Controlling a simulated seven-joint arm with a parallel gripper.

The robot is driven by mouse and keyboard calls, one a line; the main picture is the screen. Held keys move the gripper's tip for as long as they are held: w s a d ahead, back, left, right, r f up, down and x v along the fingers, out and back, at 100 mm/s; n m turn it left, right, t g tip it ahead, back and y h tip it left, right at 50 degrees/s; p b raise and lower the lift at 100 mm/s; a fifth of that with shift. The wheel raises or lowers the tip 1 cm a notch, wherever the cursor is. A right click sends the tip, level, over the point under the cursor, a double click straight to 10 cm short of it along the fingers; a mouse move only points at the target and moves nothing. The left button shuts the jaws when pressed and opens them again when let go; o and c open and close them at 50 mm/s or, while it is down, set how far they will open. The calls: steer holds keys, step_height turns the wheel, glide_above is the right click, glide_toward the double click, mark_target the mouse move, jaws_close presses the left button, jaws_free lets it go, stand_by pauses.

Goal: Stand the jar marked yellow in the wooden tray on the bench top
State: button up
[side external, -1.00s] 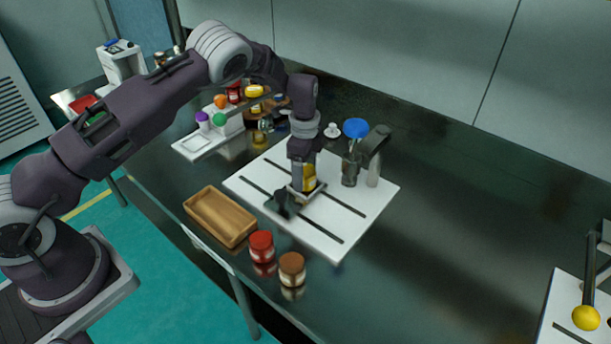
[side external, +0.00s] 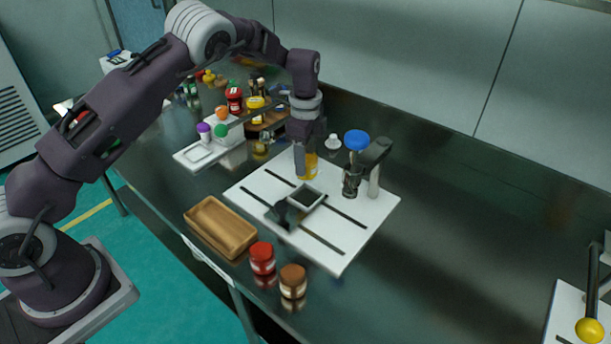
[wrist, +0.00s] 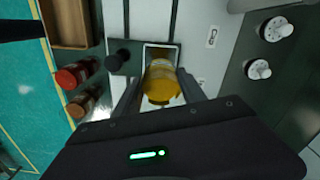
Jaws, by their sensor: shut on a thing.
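The yellow jar (side external: 310,167) is between the fingers of my gripper (side external: 304,168), which is shut on it. In the side view it hangs upright above the white plate, clear of the square holder (side external: 307,197), whose dark opening shows empty. In the wrist view the yellow jar (wrist: 160,84) sits between my gripper's fingers (wrist: 160,95), with the holder's light frame behind it. Its marking cannot be read. The wooden tray (side external: 191,211) is empty on the bench, left of the plate in the side view, and shows at the top left of the wrist view (wrist: 86,46).
A red-lidded jar (side external: 262,258) and a brown-lidded jar (side external: 293,281) stand close to the tray's right end. Several coloured items crowd the back left. The bench at right is largely clear.

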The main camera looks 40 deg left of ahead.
step_height(320, 180, up, 2)
steer(key=shift+s+a, duration=0.15)
steer(key=shift+a, duration=0.1)
steer(key=s+a+f+n, duration=0.1)
steer(key=s+a+n, duration=0.2)
steer(key=s+a, duration=0.6)
steer(key=n, duration=0.2)
glide_above(220, 228)
step_height(220, 228, down, 10)
steer(key=shift+s+f, duration=0.1)
steer(key=shift+f+m, duration=0.3)
steer(key=o, duration=1.5)
steer(key=shift+f, duration=0.1)
